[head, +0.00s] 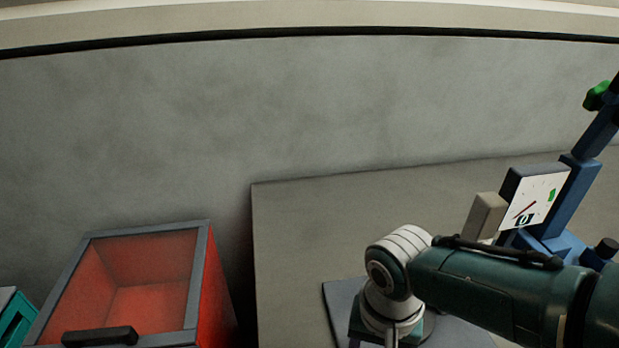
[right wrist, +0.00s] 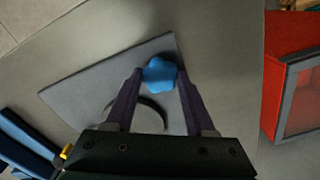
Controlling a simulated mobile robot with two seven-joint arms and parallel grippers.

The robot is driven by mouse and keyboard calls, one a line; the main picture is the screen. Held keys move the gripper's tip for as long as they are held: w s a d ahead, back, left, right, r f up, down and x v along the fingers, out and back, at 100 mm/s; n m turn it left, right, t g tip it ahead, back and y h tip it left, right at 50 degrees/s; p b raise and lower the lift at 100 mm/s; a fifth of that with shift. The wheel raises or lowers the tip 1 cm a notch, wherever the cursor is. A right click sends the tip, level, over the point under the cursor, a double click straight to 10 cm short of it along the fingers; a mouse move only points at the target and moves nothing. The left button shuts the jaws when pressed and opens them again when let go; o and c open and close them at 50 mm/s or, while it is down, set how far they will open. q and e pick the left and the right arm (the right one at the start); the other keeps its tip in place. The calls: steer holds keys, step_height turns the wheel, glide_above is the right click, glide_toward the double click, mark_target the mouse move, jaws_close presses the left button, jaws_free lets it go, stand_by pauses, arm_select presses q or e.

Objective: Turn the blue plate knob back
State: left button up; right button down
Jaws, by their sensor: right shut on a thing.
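The blue plate knob (right wrist: 159,74) has a lobed shape and sits near the edge of a grey plate (right wrist: 75,94) in the right wrist view. My right gripper (right wrist: 158,76) is shut on the knob, with one finger on each side of it. In the head view my right arm covers the knob, and only part of the grey plate (head: 340,297) shows. My left gripper is in neither view.
A blue stand with a white dial (head: 535,200) and a green knob (head: 597,95) is at the right. A teal crate (head: 12,318) is at the far left.

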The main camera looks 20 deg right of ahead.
steer(key=m+p, duration=0.1)
steer(key=m, duration=0.9)
steer(key=shift+m, duration=1.2)
steer(key=shift+c, duration=1.2)
jaws_free()
step_height(320, 180, up, 10)
steer(key=p, duration=0.7)
